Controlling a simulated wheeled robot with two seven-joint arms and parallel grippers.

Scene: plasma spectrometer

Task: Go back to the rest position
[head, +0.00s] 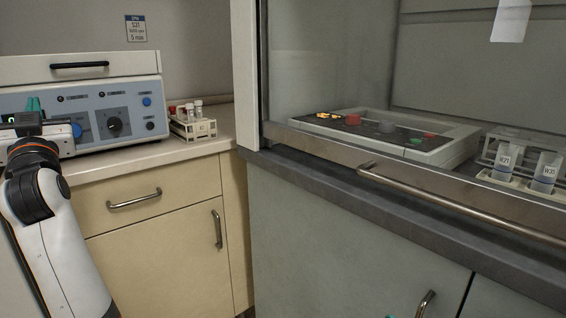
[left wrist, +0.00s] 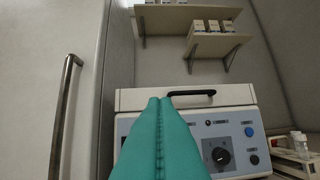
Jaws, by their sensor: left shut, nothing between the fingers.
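My left gripper (head: 34,104) is at the left edge of the head view, in front of the spectrometer-like device (head: 110,95) with a dark knob and blue buttons. In the left wrist view its teal fingers (left wrist: 159,102) lie together, shut with nothing between them, pointing toward the device (left wrist: 240,150) and its lid handle. I cannot tell whether the fingertips touch it.
A rack of capped tubes (head: 192,125) stands on the counter right of the device. A fume hood with a glass sash and metal handle (head: 450,205) fills the right; inside are a control box (head: 455,150) and labelled vials (head: 508,158). Shelves (left wrist: 215,45) hang above the device.

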